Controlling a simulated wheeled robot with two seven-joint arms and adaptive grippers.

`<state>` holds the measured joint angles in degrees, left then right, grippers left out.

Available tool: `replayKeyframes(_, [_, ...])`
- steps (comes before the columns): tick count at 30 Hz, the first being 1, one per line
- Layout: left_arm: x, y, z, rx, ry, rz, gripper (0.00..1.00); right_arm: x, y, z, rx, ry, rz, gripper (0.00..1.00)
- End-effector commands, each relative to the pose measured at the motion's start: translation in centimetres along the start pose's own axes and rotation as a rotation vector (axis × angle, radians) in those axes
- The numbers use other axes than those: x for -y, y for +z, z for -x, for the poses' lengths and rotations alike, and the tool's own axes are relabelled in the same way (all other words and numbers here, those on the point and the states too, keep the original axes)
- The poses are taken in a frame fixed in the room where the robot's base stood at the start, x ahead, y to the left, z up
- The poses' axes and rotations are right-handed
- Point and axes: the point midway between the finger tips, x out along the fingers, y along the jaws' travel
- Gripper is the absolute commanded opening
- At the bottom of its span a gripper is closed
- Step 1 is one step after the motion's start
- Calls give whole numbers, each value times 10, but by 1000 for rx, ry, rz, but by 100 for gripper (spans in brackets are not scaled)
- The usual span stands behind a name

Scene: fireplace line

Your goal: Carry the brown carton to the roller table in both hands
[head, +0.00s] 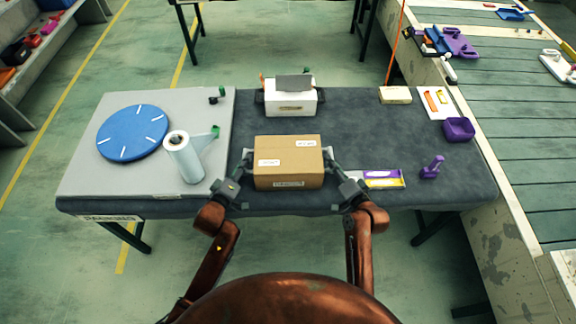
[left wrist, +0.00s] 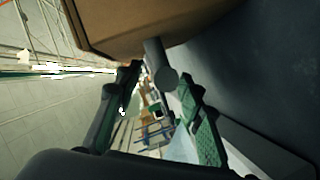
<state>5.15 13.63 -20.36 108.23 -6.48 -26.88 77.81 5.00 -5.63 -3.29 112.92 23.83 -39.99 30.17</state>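The brown carton (head: 288,156) is at the front middle of the dark table, closed, with white labels. My left gripper (head: 240,172) is at its left side and my right gripper (head: 338,172) at its right side. In the left wrist view the carton (left wrist: 150,22) fills the top. There my left gripper's fingers (left wrist: 160,100) are spread, with a grey cylinder close by their tips. Whether they touch the carton is unclear. My right gripper's fingers are too small to judge. The roller table (head: 500,110), with its greenish slatted top, runs along the right.
A white box (head: 290,104) stands behind the carton. A blue disc (head: 132,133) and a film roll (head: 184,158) are on the grey board at left. A purple-and-yellow box (head: 383,179), purple holder (head: 432,168) and purple bin (head: 459,129) lie to the right.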

Motion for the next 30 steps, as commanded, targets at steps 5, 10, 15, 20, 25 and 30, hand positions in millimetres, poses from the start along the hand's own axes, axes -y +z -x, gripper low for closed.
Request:
replayKeyframes(5, [0,0,-10,0,1,-1,36,0,0,-10,-1,0,0,36])
replayKeyframes(10, [0,0,-10,0,1,-1,36,0,0,-10,-1,0,0,36])
replayKeyframes(15, [0,0,-10,0,0,-1,31,0,0,-10,-1,0,0,31])
replayKeyframes(20, [0,0,-10,0,0,-1,20,0,0,-10,-1,0,0,20])
replayKeyframes(25, [0,0,-10,0,0,-1,8,0,0,-10,-1,0,0,8])
replayKeyframes(30, [0,0,-10,0,0,-1,0,0,0,-10,-1,0,0,0])
